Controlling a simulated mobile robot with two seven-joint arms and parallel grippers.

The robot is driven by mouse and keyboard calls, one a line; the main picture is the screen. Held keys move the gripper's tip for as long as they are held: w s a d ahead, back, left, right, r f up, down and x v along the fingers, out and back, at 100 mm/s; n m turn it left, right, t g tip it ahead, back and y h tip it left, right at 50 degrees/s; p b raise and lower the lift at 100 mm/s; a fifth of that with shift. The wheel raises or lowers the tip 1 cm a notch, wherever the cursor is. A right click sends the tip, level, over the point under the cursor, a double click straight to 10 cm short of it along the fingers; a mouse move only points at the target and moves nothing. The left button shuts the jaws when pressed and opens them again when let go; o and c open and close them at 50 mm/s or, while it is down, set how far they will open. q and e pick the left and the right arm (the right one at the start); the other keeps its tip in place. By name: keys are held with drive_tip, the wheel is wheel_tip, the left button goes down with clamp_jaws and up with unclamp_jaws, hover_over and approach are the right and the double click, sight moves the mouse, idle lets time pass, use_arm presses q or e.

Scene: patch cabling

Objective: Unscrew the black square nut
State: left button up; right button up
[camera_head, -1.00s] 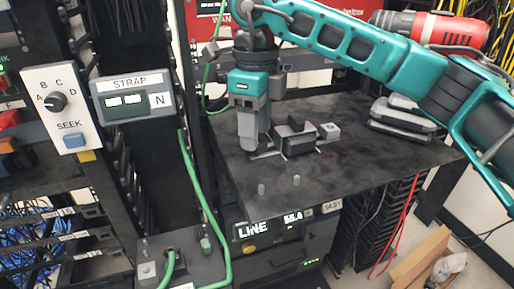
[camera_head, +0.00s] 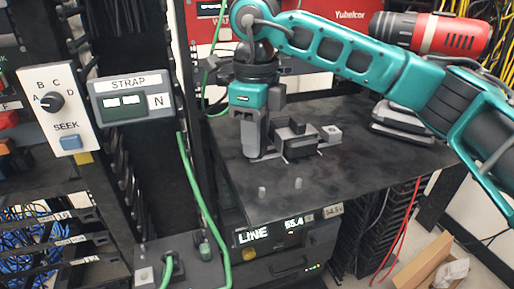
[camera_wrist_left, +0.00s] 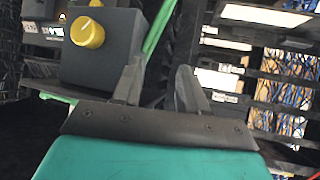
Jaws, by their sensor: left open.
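My right gripper (camera_head: 257,155) points straight down over the black shelf, at the left side of a dark block fixture (camera_head: 298,143). Its fingertips are close to the shelf surface. I cannot tell whether its fingers are apart or closed on something. A small grey square piece with a dark centre (camera_head: 331,134) is at the fixture's right. I cannot make out a black square nut for certain. My left gripper (camera_wrist_left: 160,82) shows in the left wrist view with its two fingers apart and nothing between them. It is not seen in the head view.
The black shelf (camera_head: 350,160) has two small grey pegs near its front edge and stacked grey items (camera_head: 401,122) at right. A STRAP box (camera_head: 132,97) and SEEK panel (camera_head: 62,108) are at left. The left wrist view shows a grey box with a yellow knob (camera_wrist_left: 87,32).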

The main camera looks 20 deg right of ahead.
clamp_jaws()
drive_tip(key=n, duration=0.5)
drive_tip(key=n, duration=0.5)
drive_tip(key=shift+s, duration=0.1)
drive_tip(key=shift+n, duration=1.2)
drive_tip(key=n, duration=0.2)
drive_tip(key=shift+n, duration=0.4)
